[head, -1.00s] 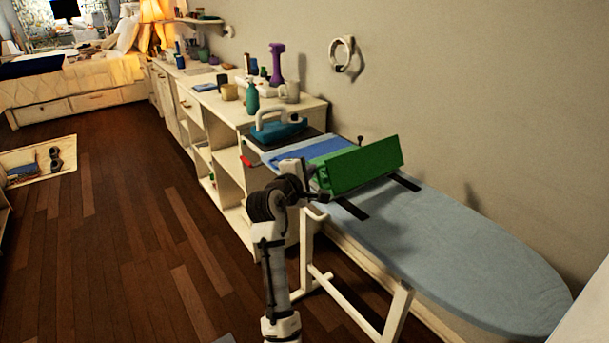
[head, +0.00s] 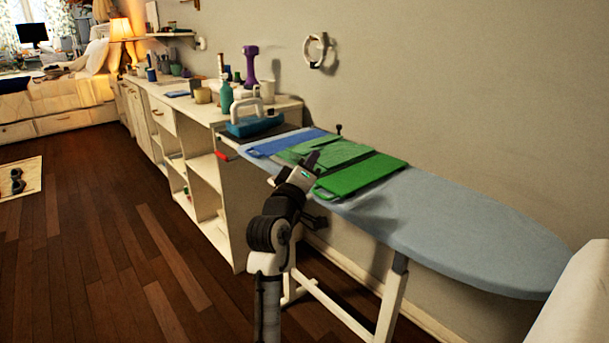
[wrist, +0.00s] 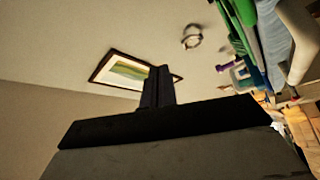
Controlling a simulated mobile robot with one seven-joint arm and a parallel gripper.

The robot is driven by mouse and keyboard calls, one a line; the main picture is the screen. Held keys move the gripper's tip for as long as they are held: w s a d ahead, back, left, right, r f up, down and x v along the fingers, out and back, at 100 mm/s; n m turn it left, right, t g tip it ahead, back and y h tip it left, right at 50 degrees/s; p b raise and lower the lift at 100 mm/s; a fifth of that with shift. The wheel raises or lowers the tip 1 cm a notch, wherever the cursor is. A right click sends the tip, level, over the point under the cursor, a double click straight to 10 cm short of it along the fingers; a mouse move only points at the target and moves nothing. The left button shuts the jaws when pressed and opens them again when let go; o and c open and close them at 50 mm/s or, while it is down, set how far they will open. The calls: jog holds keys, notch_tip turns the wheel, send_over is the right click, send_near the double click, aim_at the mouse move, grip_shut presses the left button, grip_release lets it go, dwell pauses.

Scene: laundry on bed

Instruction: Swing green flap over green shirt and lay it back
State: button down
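The green flap (head: 362,177) lies flat on the ironing board, to the right of the green shirt. The green shirt (head: 330,150) lies flat, between the green flap and a blue flap (head: 285,143). My gripper (head: 313,158) is in front of the board's near edge and hides a small part of the green pieces. In the wrist view its dark fingers (wrist: 157,87) are together with nothing between them. They point toward the wall, and green pieces (wrist: 238,12) show at the upper right edge. I see no contact between the fingers and the flap.
The blue-grey ironing board (head: 465,230) has a bare right half. A teal iron (head: 255,123) stands at its left end. A white shelf unit (head: 205,175) with bottles and a purple dumbbell (head: 250,65) runs along the wall.

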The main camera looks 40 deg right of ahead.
aim_at(322, 195)
jog(key=s+f+m+g+h+b, duration=0.1)
jog(key=f+m+g+b, duration=0.1)
jog(key=m+b, duration=0.3)
jog(key=s+f+m+g+h+b, duration=0.1)
jog(key=f+m+g+h+b, duration=0.1)
jog(key=b, duration=0.7)
jog(key=s+f+m+g+h+b, duration=0.2)
jog(key=f+m+g+b, duration=0.1)
jog(key=m+b, duration=0.4)
jog(key=shift+m+b, duration=0.3)
jog(key=shift+b, duration=0.05)
jog(key=shift+f+b, duration=0.7)
jog(key=shift+b, duration=0.3)
jog(key=shift+f, duration=0.2)
jog(key=shift+r, duration=0.1)
notch_tip(322, 195, up, 4)
jog(key=p, duration=0.4)
jog(key=w+v, duration=0.1)
jog(key=v, duration=0.9)
jog(key=shift+a, duration=0.35)
